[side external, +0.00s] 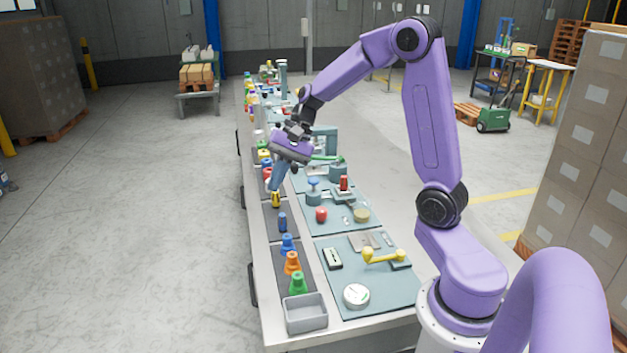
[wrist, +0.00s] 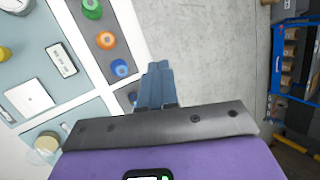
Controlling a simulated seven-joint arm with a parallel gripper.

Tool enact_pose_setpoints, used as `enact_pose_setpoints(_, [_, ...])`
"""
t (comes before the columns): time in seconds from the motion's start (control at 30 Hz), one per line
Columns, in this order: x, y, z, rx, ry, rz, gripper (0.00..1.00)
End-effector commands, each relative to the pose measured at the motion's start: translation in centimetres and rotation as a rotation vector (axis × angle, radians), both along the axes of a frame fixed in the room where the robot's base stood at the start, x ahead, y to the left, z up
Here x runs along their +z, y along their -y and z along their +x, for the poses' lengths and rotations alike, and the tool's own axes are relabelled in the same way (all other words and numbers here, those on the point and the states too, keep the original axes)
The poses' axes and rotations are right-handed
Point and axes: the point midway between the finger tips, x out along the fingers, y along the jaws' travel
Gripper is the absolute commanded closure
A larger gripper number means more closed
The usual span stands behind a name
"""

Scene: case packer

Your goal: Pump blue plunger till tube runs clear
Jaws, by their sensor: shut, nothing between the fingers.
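A blue round-topped plunger (side external: 313,184) stands on a grey-blue base on the middle mat of the bench, in the side view. I cannot pick it out in the wrist view. No tube is clear enough to make out; a jar with pale yellow contents (side external: 361,215) stands to the plunger's right and also shows in the wrist view (wrist: 47,143). My gripper (side external: 275,188) is shut and empty, pointing down over the dark strip along the bench's left edge, left of the plunger and apart from it. Its blue fingers (wrist: 158,75) are together in the wrist view.
A yellow-and-black item (side external: 276,200) stands right by my fingertips; I cannot tell whether they touch. Blue, orange (side external: 292,263) and green (side external: 298,284) cone-shaped pieces line the strip. A red knob (side external: 321,215) and a yellow crank (side external: 383,257) stand nearby. Open floor lies left.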

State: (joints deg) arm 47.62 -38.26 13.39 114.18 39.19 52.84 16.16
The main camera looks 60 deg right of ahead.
Motion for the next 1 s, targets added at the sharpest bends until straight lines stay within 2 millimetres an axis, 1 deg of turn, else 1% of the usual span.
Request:
enact_pose_setpoints(0.03, [-0.1, 1.8, 1.0, -0.078, -0.004, 0.022, 1.0])
enact_pose_setpoints(0.1, [-0.1, 4.1, 2.2, -0.18, -0.006, 0.054, 1.0])
enact_pose_setpoints(0.17, [-0.2, 6.2, 3.0, -0.269, -0.006, 0.083, 1.0])
enact_pose_setpoints(0.2, [-0.2, 7.6, 3.5, -0.326, -0.005, 0.101, 1.0])
enact_pose_setpoints(0.27, [-0.3, 9.9, 4.2, -0.414, -0.003, 0.129, 1.0])
enact_pose_setpoints(0.3, [-0.3, 11.4, 4.6, -0.472, -0.002, 0.15, 1.0])
enact_pose_setpoints(0.37, [-0.3, 13.8, 5.0, -0.558, 0.004, 0.178, 1.0])
enact_pose_setpoints(0.4, [-0.4, 15.4, 5.2, -0.613, 0.008, 0.197, 1.0])
enact_pose_setpoints(0.5, [-0.5, 19.1, 5.4, -0.738, 0.018, 0.241, 1.0])
enact_pose_setpoints(0.6, [-0.6, 22.1, 5.2, -0.836, 0.029, 0.276, 1.0])
enact_pose_setpoints(0.7, [-0.6, 24.1, 5.0, -0.903, 0.038, 0.3, 1.0])
enact_pose_setpoints(0.8, [-0.7, 25.3, 4.9, -0.942, 0.044, 0.315, 1.0])
enact_pose_setpoints(0.9, [-0.6, 25.8, 4.8, -0.957, 0.047, 0.32, 1.0])
enact_pose_setpoints(1.0, [-0.6, 25.9, 4.8, -0.958, 0.047, 0.321, 1.0])
